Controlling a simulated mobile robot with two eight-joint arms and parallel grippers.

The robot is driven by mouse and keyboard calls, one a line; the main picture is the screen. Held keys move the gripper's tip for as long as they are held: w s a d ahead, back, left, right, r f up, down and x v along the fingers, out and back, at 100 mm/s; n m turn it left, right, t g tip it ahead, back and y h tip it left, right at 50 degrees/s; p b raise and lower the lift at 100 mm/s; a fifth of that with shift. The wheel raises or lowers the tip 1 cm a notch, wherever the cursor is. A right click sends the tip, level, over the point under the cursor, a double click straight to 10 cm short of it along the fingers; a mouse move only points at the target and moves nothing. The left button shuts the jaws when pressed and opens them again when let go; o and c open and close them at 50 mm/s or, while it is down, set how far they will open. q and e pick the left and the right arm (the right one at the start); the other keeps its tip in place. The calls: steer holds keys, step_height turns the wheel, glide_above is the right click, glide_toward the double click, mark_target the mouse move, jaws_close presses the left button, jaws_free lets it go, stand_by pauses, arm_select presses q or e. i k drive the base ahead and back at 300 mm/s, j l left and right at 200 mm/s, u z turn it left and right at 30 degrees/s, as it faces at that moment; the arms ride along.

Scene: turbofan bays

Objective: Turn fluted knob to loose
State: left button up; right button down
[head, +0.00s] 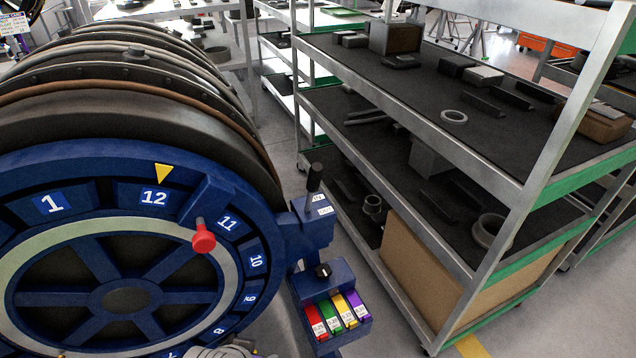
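A small black knob (322,270), which looks like the fluted knob, sits on top of a blue control box (309,289) right of the big blue wheel. It has a light mark on it; its fluting and exact setting are too small to tell. Red, green, yellow and purple labelled tabs (336,313) sit on the box just below it. Nothing touches the knob. Neither gripper's fingers can be seen. A light grey part (222,352), likely of my arm, shows at the bottom edge, left of the knob.
The blue wheel (62,162) with numbered plates and a red-tipped pin (203,240) fills the left. A black-handled lever (314,178) stands on a blue bracket above the knob. A metal shelf rack (470,150) with parts stands at right. Grey floor shows between.

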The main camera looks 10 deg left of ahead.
mark_target(323, 272)
steer(key=k+j+u, duration=0.3)
steer(key=j+u, duration=0.25)
steer(key=j, duration=0.2)
steer(key=k+j+u, duration=0.15)
steer(key=j+u, duration=0.15)
steer(key=j, duration=0.15)
steer(key=j+u, duration=0.3)
steer(key=z, duration=1.55)
steer(key=i+j+u, duration=0.15)
steer(key=i+u, duration=0.25)
steer(key=i+j+u, duration=0.1)
steer(key=u, duration=0.3)
steer(key=i, duration=0.1)
